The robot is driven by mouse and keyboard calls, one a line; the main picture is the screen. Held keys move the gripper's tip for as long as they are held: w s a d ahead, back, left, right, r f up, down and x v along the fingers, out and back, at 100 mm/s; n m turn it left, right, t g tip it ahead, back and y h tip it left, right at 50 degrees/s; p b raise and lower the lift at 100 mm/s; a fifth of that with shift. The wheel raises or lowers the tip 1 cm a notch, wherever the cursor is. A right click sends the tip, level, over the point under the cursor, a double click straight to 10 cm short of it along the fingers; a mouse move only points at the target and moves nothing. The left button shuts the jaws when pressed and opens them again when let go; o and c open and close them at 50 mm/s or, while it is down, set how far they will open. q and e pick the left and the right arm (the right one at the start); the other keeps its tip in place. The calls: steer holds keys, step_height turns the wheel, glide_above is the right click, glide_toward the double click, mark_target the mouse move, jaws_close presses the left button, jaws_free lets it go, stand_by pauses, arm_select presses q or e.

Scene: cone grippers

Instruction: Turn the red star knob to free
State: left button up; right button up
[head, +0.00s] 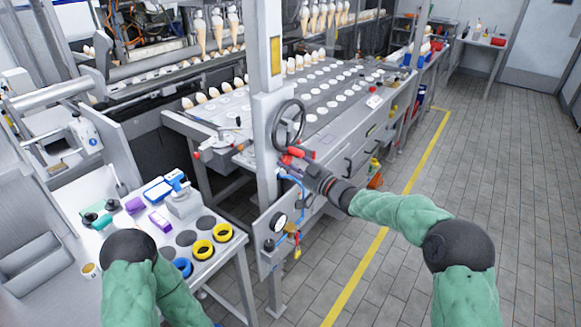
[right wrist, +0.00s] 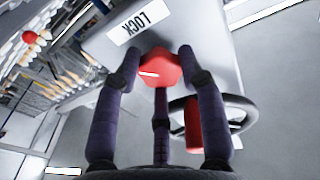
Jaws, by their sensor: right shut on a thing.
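The red star knob (right wrist: 162,70) sits on a grey panel in the right wrist view, with a white pointer line on its face aimed left in that picture. A white label reading LOCK (right wrist: 132,27), upside down, is just beyond it. My right gripper (right wrist: 159,62) has its dark fingers closed around the knob's sides. In the head view my right gripper (head: 298,166) reaches the grey post, and its fingers partly hide the knob there. No label reading FREE shows. My left gripper is out of view; only the left arm shows at the lower left.
A black handwheel (head: 288,122) with a red handle (right wrist: 192,125) is close beside the knob. A gauge (head: 279,222) and blue hose are below. A side table with yellow rings (head: 202,249) stands left; the floor at right is clear.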

steer(key=n+b, duration=0.1)
steer(key=n, duration=0.2)
steer(key=n+b, duration=0.1)
steer(key=n, duration=0.2)
steer(key=shift+w+f+y+b, duration=0.1)
steer(key=shift+f+y+b, duration=0.1)
steer(key=shift+y+b, duration=0.2)
steer(key=shift+d+r+n+g+b, duration=0.1)
steer(key=shift+n+g+b, duration=0.5)
steer(key=shift+n, duration=1.5)
steer(key=o, duration=1.1)
steer(key=shift+r+y, duration=0.1)
steer(key=shift+y, duration=0.2)
steer(key=shift+v, duration=4)
steer(key=shift+f, duration=0.2)
